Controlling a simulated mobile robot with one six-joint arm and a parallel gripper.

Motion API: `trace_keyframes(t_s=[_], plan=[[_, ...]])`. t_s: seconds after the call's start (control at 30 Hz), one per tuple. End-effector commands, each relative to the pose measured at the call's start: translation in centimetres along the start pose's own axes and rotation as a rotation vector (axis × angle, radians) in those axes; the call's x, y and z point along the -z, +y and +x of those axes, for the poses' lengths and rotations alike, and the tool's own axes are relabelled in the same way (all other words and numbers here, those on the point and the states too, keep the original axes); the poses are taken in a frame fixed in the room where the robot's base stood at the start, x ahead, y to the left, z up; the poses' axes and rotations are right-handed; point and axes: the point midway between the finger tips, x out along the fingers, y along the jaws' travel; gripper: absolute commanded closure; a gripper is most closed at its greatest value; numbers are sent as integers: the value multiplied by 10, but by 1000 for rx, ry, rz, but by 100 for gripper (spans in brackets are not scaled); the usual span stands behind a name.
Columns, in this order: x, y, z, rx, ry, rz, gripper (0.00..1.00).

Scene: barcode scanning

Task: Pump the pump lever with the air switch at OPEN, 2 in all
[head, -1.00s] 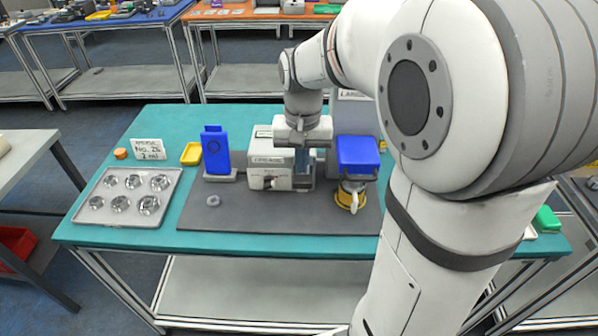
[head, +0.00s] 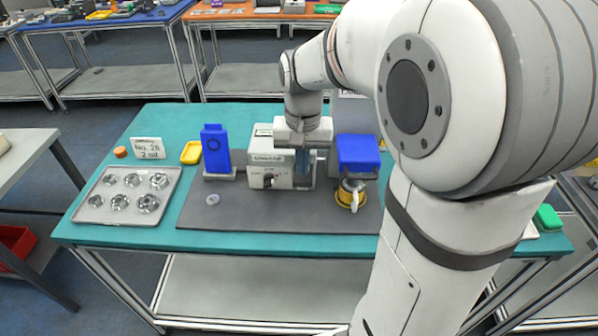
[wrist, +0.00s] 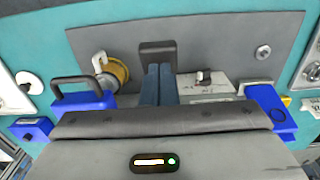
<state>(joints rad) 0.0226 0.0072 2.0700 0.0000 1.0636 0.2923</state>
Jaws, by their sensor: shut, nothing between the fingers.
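A white pump machine (head: 264,176) stands on the grey mat, with a small dark switch (head: 268,181) on its front. The switch also shows in the wrist view (wrist: 204,76), but I cannot read its setting. My gripper (head: 302,172) is at the right side of the machine, pointing down, fingers shut and empty. In the wrist view its shut blue-grey fingers (wrist: 158,72) reach toward a dark grey pad (wrist: 158,48), which looks like the pump lever. The fingertips overlap the pad in this view; I cannot tell whether they touch it.
A blue box (head: 358,154) above a yellow-based part (head: 350,196) is close on the right. A blue upright holder (head: 215,150) stands left of the machine. A tray (head: 98,215) of several metal parts and a sign (head: 149,149) are further left. The front mat (head: 270,218) is mostly clear.

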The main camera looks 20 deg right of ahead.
Motion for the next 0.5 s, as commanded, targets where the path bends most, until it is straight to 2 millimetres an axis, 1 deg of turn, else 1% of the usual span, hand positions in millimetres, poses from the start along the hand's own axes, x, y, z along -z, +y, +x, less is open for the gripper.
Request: trace_keyframes(t_s=[0.03,0.5], plan=[[0,0,8,0,-1,0,100],[0,0,47,-1,-1,0,100]])
